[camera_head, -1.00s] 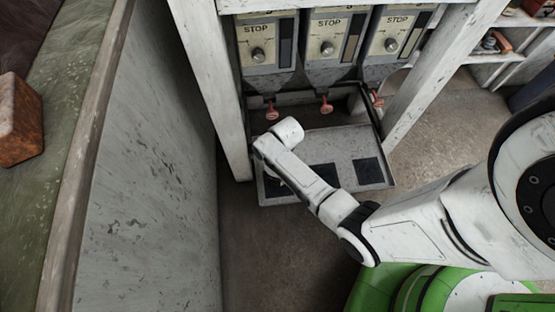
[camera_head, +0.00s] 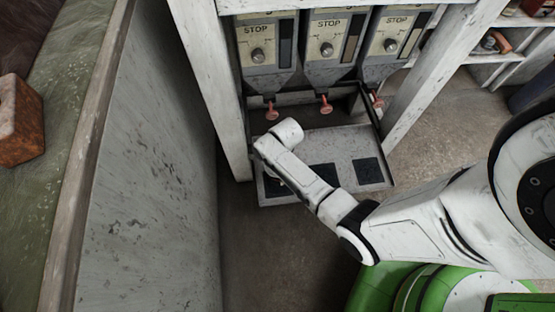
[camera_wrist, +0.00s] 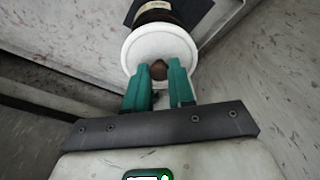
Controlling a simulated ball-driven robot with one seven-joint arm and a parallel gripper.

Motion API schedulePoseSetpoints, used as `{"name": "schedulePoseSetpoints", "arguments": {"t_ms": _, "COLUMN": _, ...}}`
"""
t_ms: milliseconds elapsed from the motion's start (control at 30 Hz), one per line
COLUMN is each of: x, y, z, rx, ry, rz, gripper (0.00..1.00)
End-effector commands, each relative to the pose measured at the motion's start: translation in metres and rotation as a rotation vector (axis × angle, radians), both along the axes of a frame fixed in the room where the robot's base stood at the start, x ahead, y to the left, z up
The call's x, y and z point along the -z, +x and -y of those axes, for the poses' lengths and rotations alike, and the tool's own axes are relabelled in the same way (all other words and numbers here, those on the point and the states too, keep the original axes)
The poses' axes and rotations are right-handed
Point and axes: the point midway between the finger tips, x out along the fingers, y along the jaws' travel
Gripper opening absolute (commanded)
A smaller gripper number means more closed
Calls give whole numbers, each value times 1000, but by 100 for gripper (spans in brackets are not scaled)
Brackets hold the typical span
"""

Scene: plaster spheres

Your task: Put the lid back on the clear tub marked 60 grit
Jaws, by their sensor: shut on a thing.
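In the wrist view, my gripper (camera_wrist: 159,73) has its green fingers shut on the brown knob of a round white lid (camera_wrist: 160,42). Beyond the lid shows part of a tub (camera_wrist: 160,14) with a dark brown body. The lid overlaps the tub's near end in this view; I cannot tell whether it is seated or just above it. No 60 grit marking can be read. In the head view my arm hides the gripper, lid and tub.
A grey tray (camera_head: 333,147) with dark square pads lies under several STOP-marked dispensers (camera_head: 327,45) with red knobs below. White posts (camera_head: 212,85) stand on both sides. A worn grey panel (camera_head: 150,180) rises at left. A brown block (camera_head: 18,120) lies on a green surface.

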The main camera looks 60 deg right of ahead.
Motion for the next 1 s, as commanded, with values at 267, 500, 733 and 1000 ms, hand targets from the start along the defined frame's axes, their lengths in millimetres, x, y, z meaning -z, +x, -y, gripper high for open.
{"name": "schedulePoseSetpoints", "arguments": {"t_ms": 267, "x": 0, "y": 0, "z": 0, "rx": 0, "ry": 0, "rz": 0, "gripper": 0}}
{"name": "schedulePoseSetpoints", "arguments": {"t_ms": 500, "x": 0, "y": 0, "z": 0, "rx": 0, "ry": 0, "rz": 0, "gripper": 26}}
{"name": "schedulePoseSetpoints", "arguments": {"t_ms": 733, "x": 0, "y": 0, "z": 0, "rx": 0, "ry": 0, "rz": 0, "gripper": 48}}
{"name": "schedulePoseSetpoints", "arguments": {"t_ms": 1000, "x": 0, "y": 0, "z": 0, "rx": 0, "ry": 0, "rz": 0, "gripper": 58}}
